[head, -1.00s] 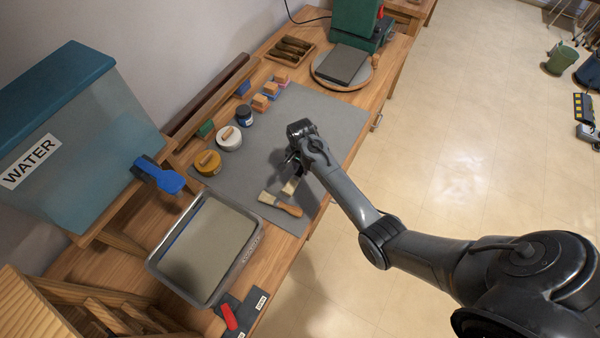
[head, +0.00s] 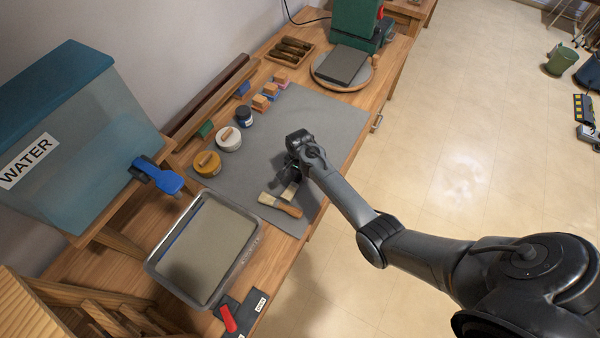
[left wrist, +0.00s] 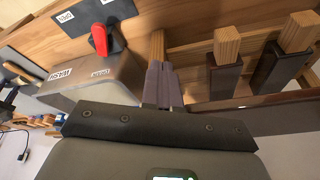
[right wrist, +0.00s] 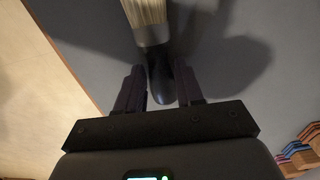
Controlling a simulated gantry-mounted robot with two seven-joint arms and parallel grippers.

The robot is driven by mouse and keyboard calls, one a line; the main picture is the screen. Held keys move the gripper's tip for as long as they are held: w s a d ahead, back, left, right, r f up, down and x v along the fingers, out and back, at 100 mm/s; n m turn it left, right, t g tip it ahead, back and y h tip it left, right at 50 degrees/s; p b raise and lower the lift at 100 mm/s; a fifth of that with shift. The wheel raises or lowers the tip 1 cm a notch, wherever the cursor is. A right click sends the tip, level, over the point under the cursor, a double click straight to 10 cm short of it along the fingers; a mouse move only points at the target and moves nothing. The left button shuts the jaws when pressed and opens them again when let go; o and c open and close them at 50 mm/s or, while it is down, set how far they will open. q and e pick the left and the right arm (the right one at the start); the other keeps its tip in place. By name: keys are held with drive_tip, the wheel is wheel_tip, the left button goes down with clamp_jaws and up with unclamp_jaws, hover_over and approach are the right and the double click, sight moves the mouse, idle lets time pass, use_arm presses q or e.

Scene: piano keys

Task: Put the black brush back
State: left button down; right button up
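The black brush lies on the grey mat (head: 330,125). Its pale bristles (head: 290,191) show just below my right gripper (head: 289,174) in the head view, and the gripper hides its handle there. In the right wrist view, the black handle (right wrist: 161,78) lies between the two fingers of my right gripper (right wrist: 159,92), with the bristles at the top. The fingers stand apart on either side, with gaps to the handle. My left gripper (left wrist: 162,86) shows only in the left wrist view, its fingers together and nothing seen between them.
A wooden-handled brush (head: 281,205) lies beside the black one. Jars (head: 229,139) and small blocks line the mat's far side. A metal tray (head: 206,250) and a water tank (head: 85,140) with a blue tap are at left. The mat's middle is clear.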

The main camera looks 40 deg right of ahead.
sight(299, 175)
drive_tip(key=o, duration=0.3)
wheel_tip(299, 175, up, 11)
drive_tip(key=p, duration=0.2)
drive_tip(key=s+a+r+n+t, duration=0.1)
drive_tip(key=s+a+n, duration=0.3)
drive_tip(key=s, duration=0.4)
drive_tip(key=s+a+r+n+t, duration=0.1)
drive_tip(key=s+a+r+n, duration=0.2)
drive_tip(key=s+a+n, duration=0.2)
drive_tip(key=s+a+r+n+t, duration=0.1)
drive_tip(key=s+a+n, duration=0.4)
drive_tip(key=s, duration=0.8)
drive_tip(key=shift+s+r+n+t, duration=0.15)
drive_tip(key=shift+r+n, duration=0.1)
drive_tip(key=shift+n, duration=0.35)
drive_tip(key=shift+s+r+n+t, duration=0.1)
drive_tip(key=shift+r+n+t, duration=0.1)
drive_tip(key=shift+n, duration=0.4)
drive_tip(key=shift+s, duration=0.1)
